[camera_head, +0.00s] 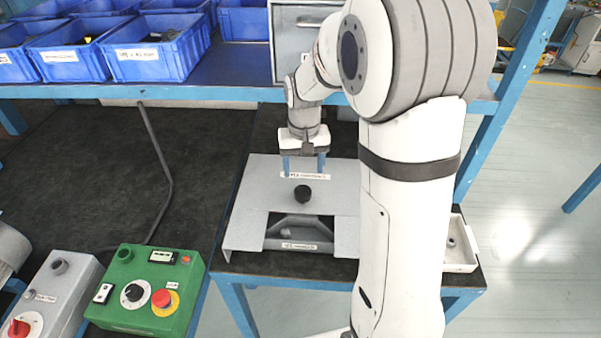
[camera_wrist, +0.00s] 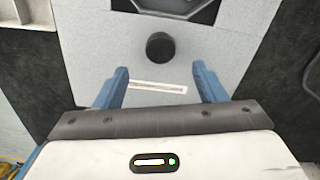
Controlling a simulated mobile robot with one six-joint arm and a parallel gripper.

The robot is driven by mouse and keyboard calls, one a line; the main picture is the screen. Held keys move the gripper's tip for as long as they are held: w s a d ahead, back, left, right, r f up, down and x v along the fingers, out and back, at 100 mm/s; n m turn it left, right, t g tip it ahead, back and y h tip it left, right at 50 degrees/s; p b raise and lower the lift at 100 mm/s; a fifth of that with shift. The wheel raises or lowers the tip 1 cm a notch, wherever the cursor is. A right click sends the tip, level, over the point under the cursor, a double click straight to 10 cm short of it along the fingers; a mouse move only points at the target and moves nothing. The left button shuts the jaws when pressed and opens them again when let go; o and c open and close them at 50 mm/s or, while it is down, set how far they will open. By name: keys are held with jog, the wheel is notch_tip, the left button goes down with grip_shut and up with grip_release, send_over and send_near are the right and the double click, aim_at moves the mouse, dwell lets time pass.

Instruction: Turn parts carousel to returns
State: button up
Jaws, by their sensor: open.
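The parts carousel is a grey housing (camera_head: 245,205) with a black round knob (camera_head: 302,193) on its top plate. Through a cut-out in front of the knob, a grey inner part (camera_head: 305,225) shows with a small white label (camera_head: 300,246), too small to read. My gripper (camera_head: 303,172) is open and empty, fingers pointing down behind the knob. In the wrist view the blue fingertips (camera_wrist: 161,74) stand either side of a white label strip (camera_wrist: 158,87). The knob (camera_wrist: 160,47) lies beyond them, apart from both fingers. My arm hides the housing's right side in the head view.
A green control box (camera_head: 145,285) with a red button and a grey box (camera_head: 60,290) with a red knob stand at lower left. A blue shelf (camera_head: 225,92) with several blue bins (camera_head: 160,65) spans above. A white tray (camera_head: 460,265) sits at right.

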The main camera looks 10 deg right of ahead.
aim_at(303, 191)
jog(key=shift+w+f, duration=0.3)
jog(key=shift+f, duration=0.35)
notch_tip(303, 191, down, 7)
jog(key=shift+c, duration=0.2)
